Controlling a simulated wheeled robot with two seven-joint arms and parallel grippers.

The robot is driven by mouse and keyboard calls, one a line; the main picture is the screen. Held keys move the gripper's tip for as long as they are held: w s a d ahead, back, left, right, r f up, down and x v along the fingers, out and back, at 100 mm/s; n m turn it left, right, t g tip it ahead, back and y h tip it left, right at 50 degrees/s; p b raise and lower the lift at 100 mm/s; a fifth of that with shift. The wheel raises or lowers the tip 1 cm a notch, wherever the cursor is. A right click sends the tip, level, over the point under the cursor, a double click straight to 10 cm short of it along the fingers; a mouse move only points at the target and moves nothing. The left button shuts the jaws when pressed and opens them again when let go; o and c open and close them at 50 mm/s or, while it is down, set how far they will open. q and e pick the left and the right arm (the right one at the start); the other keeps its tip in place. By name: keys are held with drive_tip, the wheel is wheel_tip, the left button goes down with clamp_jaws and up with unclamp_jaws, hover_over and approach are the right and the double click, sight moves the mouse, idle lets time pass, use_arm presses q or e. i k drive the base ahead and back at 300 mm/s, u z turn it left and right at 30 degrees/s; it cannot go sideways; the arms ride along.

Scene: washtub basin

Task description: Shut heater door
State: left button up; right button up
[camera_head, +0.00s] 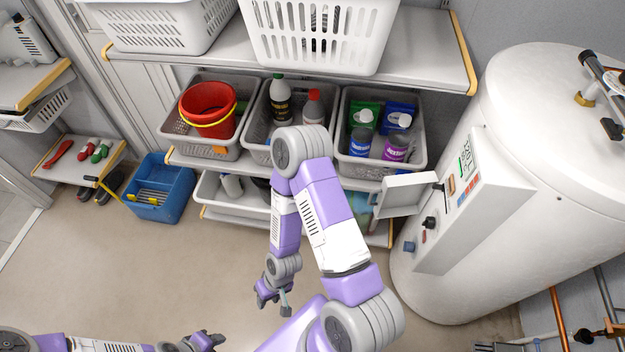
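The white water heater (545,230) stands upright at the right. A slanted control box (485,205) with a small display and coloured labels is on its front. The heater door (407,194), a small white panel, stands open, swung out to the left of the control box. My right gripper (274,304) hangs low over the floor, left of and well apart from the door. Its fingers are spread and hold nothing. My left gripper (212,341) is at the bottom edge, partly cut off; its finger state is unclear.
A shelf (425,60) with baskets and bottles stands behind my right arm, close to the door's left side. A blue crate (160,188) sits on the floor at left. Pipes (560,320) run at bottom right. The floor (130,270) at left front is clear.

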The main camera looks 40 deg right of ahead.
sight(408, 194)
drive_tip(key=u, duration=0.9)
drive_tip(key=i, duration=0.65)
drive_tip(key=z, duration=2.75)
